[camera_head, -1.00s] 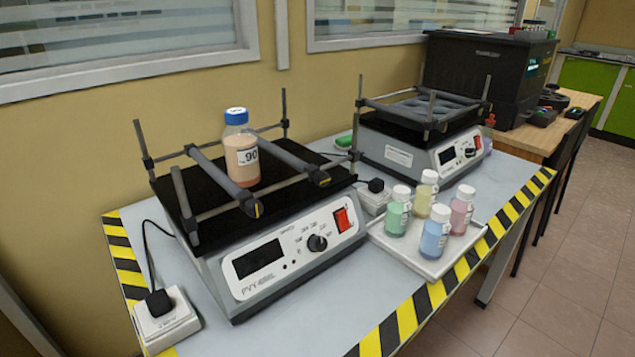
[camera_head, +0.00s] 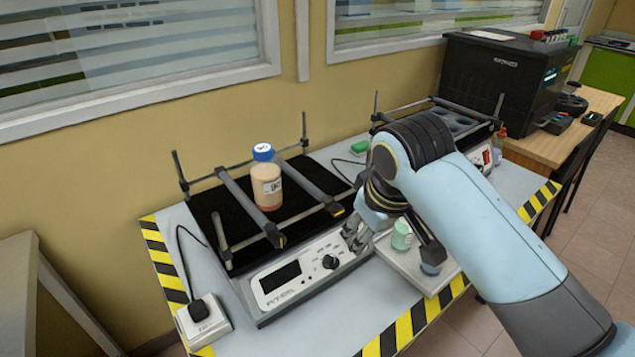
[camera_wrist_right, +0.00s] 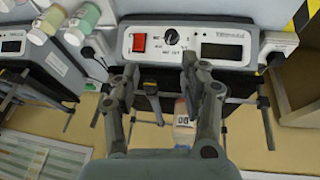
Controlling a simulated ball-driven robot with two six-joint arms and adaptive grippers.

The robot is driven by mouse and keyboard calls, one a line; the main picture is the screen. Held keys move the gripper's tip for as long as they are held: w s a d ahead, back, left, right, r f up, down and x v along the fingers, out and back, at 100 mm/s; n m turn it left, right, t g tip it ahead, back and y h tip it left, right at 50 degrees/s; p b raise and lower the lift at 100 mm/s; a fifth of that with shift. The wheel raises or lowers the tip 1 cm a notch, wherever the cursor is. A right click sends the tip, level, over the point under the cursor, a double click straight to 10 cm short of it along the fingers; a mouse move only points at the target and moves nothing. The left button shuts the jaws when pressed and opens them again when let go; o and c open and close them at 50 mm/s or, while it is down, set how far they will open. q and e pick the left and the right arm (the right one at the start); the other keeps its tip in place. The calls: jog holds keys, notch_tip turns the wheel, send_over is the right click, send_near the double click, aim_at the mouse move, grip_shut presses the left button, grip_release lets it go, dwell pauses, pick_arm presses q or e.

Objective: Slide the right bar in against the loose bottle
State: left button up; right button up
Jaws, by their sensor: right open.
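The loose bottle (camera_head: 267,188), with a blue cap and peach contents, stands upright on the near shaker's black platform (camera_head: 238,212). It stands between the left bar (camera_head: 250,205) and the right bar (camera_head: 312,190). It looks close to the left bar; a gap of black platform shows towards the right bar. In the right wrist view the bottle (camera_wrist_right: 183,135) is partly hidden beyond my fingers. My right gripper (camera_head: 393,243) is open and empty, in front of the shaker to the right of the right bar's near end. In that wrist view its fingers (camera_wrist_right: 160,75) are spread. My left gripper is out of view.
The near shaker's front panel (camera_head: 300,275) faces me. A white tray (camera_head: 410,268) with small bottles, partly hidden by my right arm, lies to its right. A second shaker (camera_head: 405,110) stands behind my arm. A power socket (camera_head: 203,320) sits at front left.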

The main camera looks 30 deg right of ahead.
send_near(317, 191)
jog(key=s+r, duration=0.1)
jog(key=shift+n+t, duration=0.3)
jog(key=x, duration=1)
jog(key=shift+w+f, duration=0.15)
jog(key=shift+f, duration=0.1)
jog(key=shift+c, duration=0.3)
